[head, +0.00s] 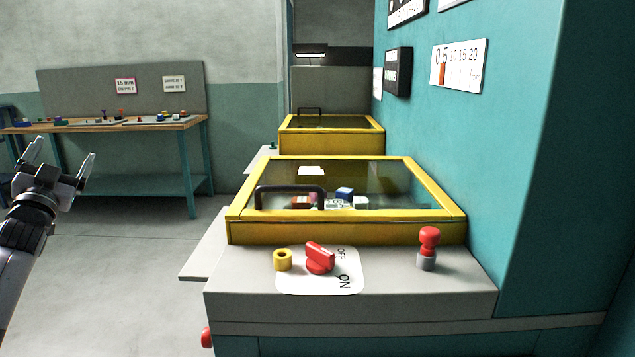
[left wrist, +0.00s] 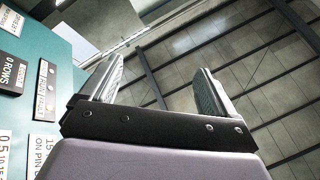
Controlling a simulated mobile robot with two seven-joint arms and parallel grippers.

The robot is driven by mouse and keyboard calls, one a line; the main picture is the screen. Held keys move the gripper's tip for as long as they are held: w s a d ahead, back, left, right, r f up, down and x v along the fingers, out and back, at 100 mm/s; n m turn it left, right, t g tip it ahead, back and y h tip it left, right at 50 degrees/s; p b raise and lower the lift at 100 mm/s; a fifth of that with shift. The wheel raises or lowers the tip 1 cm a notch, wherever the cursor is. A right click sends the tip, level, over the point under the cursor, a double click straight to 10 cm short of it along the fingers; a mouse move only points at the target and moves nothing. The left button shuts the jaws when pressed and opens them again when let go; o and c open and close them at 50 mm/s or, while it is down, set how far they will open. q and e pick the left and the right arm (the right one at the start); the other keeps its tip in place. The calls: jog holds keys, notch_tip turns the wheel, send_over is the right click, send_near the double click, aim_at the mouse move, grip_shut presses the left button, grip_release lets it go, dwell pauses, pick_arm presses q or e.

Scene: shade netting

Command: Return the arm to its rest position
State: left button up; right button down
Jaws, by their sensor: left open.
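My left gripper (head: 62,168) is raised at the left edge of the head view, fingers pointing up. It is open and empty, well to the left of the machine. In the left wrist view its two fingers (left wrist: 155,90) stand apart with nothing between them, against the ceiling. My right gripper is in neither view.
A grey machine (head: 420,287) has a closed yellow-framed glass lid (head: 350,232) with several small blocks beneath. A workbench (head: 150,124) stands behind left; floor (head: 120,290) between is clear.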

pick_arm(q)
notch_tip(320, 180, down, 12)
jog(key=w+a+n+g+y, duration=0.1)
jog(key=a+n+g+y, duration=0.15)
jog(key=n+g, duration=0.35)
jog(key=s+d+f+m+g+h, duration=0.1)
jog(key=s+d+f+m+h, duration=0.15)
jog(key=s+d+f, duration=0.7)
jog(key=s+d+f+m+g+h, duration=0.25)
jog(key=d+f, duration=0.45)
jog(key=f, duration=0.8)
jog(key=s+d+f+g+h, duration=0.1)
jog(key=s+d+f, duration=0.4)
jog(key=s, duration=0.4)
jog(key=s+d+f+n+g+h, duration=0.1)
jog(key=s+d+f+h, duration=0.15)
jog(key=s+d, duration=0.55)
jog(key=s+d+f+g+h, duration=0.1)
jog(key=s+d+f, duration=0.35)
jog(key=s, duration=0.65)
jog(key=r+p, duration=0.2)
jog(key=p, duration=0.1)
jog(key=a+r+p, duration=0.1)
jog(key=r+p, duration=0.2)
jog(key=shift+s+r, duration=0.1)
jog(key=shift+r, duration=0.1)
